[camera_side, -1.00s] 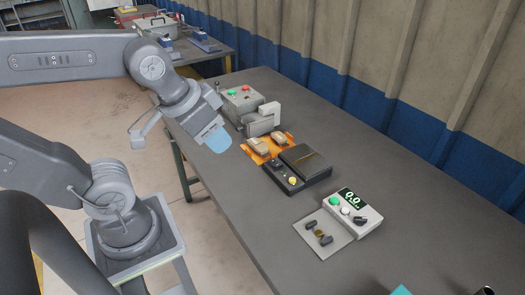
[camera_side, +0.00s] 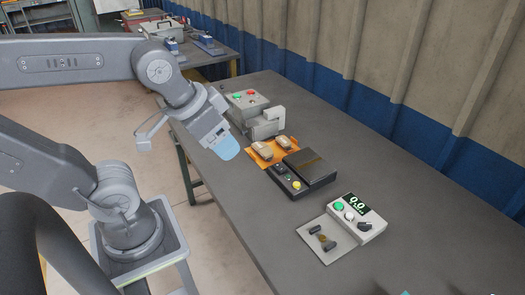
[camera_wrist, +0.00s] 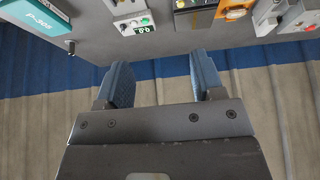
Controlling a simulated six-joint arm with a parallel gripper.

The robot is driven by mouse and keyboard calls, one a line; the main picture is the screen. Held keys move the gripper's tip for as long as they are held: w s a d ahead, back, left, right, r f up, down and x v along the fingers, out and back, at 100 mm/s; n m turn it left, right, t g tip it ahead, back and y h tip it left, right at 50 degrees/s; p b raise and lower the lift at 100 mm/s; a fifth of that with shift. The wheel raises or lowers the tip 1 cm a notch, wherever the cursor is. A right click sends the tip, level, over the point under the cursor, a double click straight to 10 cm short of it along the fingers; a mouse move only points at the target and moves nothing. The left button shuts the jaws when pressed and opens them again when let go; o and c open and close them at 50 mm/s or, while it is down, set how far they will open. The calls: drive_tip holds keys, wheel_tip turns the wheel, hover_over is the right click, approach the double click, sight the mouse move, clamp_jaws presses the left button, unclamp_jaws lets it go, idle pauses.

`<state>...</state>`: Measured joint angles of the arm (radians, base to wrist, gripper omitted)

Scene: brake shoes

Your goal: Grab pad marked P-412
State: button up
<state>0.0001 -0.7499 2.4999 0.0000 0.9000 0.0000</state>
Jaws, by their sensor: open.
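Two tan brake pads, the left one (camera_side: 264,153) and the right one (camera_side: 284,143), lie on an orange tray (camera_side: 259,161) in the side view. No marking can be read on either, so I cannot tell which is P-412. My gripper (camera_side: 226,147) hangs to the left of the tray, apart from the pads, with its blue fingers toward the table. In the wrist view my gripper (camera_wrist: 163,75) has its two blue fingers spread with nothing between them. The orange tray is partly visible at the top right there (camera_wrist: 235,8).
A black device (camera_side: 307,170) sits beside the tray. A grey box with buttons (camera_side: 246,102) stands behind. A scale-like unit with a display (camera_side: 371,226) stands nearer, with a plate (camera_side: 318,254) beside it. A teal box reading P-305 (camera_wrist: 35,15) shows in the wrist view.

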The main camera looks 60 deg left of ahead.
drive_tip(key=n+g, duration=0.6)
drive_tip(key=n, duration=1.3)
hover_over(264, 148)
drive_tip(key=f, duration=2.2)
drive_tip(key=shift+a, duration=0.2)
drive_tip(key=shift+d+f, duration=0.1)
drive_tip(key=shift+f, duration=2.85)
drive_tip(key=shift+c, duration=0.3)
